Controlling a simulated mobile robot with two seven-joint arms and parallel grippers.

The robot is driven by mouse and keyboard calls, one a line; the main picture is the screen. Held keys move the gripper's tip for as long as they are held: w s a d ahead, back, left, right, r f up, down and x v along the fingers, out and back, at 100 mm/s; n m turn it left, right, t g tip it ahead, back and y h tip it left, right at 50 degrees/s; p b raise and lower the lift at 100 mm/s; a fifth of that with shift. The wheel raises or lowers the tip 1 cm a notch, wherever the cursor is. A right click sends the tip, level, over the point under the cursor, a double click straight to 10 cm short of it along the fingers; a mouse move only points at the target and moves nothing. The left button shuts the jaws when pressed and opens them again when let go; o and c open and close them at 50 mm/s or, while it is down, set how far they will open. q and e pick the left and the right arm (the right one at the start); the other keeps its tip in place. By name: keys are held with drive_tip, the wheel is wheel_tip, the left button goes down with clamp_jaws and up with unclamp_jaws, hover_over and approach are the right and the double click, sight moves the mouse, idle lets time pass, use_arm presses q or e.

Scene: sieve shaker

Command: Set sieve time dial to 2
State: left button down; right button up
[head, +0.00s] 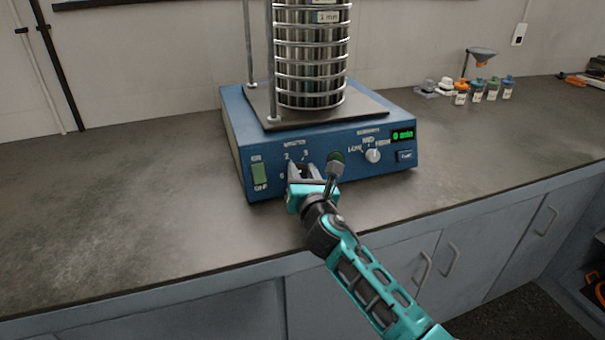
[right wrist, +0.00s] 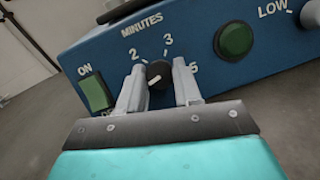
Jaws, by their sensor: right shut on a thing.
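The blue sieve shaker (head: 330,150) stands on the counter. Its time dial (right wrist: 159,74), a small black knob under the word MINUTES, shows in the right wrist view. The numbers 2, 3 and 5 are readable around it. The dial's white mark appears to point down and left, away from 2. My right gripper (head: 303,172) is at the panel in the head view, and it covers the dial there. In the right wrist view my right gripper (right wrist: 160,88) is shut on the dial, one finger on each side. My left gripper is not in view.
A green ON/OFF switch (head: 259,173) is left of the dial; a green button (right wrist: 233,41) is to its right. The speed knob (head: 373,155) and a display (head: 403,135) reading 0 min are farther right. The sieve stack (head: 311,60) stands on top. The left counter is clear.

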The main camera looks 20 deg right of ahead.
drive_tip(key=shift+m, duration=0.3)
drive_tip(key=m+h, duration=0.1)
drive_tip(key=m, duration=0.1)
drive_tip(key=m+g+h+p, duration=0.1)
drive_tip(key=m, duration=0.2)
drive_tip(key=shift+a+r+m, duration=0.1)
drive_tip(key=shift+m, duration=0.2)
drive_tip(key=m+g+h+p, duration=0.1)
drive_tip(key=m, duration=0.2)
drive_tip(key=shift+r, duration=0.1)
drive_tip(key=shift+m+g+p, duration=0.3)
drive_tip(key=shift+m+p, duration=0.35)
drive_tip(key=shift+m, duration=0.35)
drive_tip(key=m+g+p, duration=0.1)
drive_tip(key=m, duration=0.2)
drive_tip(key=shift+h+p, duration=0.3)
drive_tip(key=shift+p, duration=0.05)
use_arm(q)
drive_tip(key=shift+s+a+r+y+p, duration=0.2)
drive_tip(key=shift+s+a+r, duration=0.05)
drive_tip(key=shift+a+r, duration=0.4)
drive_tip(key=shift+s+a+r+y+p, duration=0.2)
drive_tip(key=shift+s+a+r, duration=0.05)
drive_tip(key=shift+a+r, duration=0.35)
use_arm(e)
drive_tip(key=shift+m+g, duration=0.4)
drive_tip(key=shift+m, duration=0.3)
